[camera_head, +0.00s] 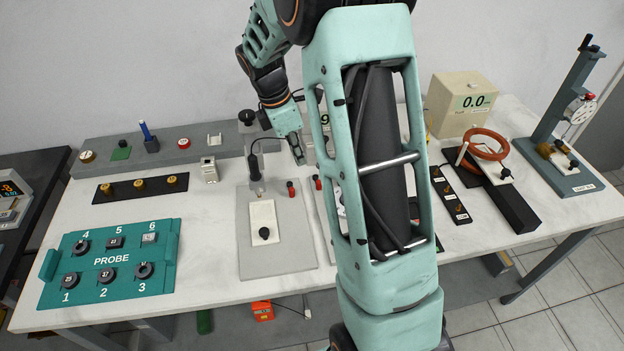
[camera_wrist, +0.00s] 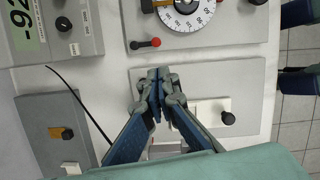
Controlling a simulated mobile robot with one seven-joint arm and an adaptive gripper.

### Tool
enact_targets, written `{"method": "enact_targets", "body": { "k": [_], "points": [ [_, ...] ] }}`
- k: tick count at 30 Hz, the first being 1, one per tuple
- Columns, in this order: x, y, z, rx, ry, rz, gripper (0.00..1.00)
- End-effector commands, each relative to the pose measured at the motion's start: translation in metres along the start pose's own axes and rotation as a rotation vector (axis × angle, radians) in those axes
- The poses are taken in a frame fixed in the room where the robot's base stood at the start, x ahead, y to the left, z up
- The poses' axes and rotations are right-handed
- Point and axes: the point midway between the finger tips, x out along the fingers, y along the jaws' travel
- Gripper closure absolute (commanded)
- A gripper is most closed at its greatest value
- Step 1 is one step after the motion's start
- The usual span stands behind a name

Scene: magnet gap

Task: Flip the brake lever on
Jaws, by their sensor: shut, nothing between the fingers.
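My gripper (camera_head: 299,158) is shut and empty, pointing down over the back of the bench. In the wrist view its fingertips (camera_wrist: 159,78) lie together over the edge of a grey panel (camera_wrist: 252,76). A small red-and-black lever (camera_wrist: 146,43) sits on the neighbouring dial panel, just beyond the fingertips. In the head view this red lever (camera_head: 317,182) and a second red one (camera_head: 290,185) stand just below the gripper; the second is hidden in the wrist view. No label shows which one is the brake lever. I see no contact.
The grey panel carries a white plate (camera_head: 263,217) with a black knob (camera_head: 264,233). A white dial (camera_wrist: 185,13) lies beyond the red lever. A grey box (camera_wrist: 58,28) with a green display stands close by. The teal probe board (camera_head: 110,288) is at left. My arm hides much of the bench's middle.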

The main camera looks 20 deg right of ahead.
Motion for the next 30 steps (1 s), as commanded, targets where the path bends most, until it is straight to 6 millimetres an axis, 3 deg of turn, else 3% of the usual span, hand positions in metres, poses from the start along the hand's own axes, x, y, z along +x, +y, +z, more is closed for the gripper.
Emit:
{"method": "enact_targets", "body": {
  "k": [8,21,30],
  "points": [
    [0.009,0.0,0.0,0.001,-0.001,-0.001,1.0],
    [0.082,0.0,0.0,0.001,-0.001,-0.001,1.0],
    [0.1,0.001,0.0,0.001,-0.001,0.003,1.0]
  ]
}}
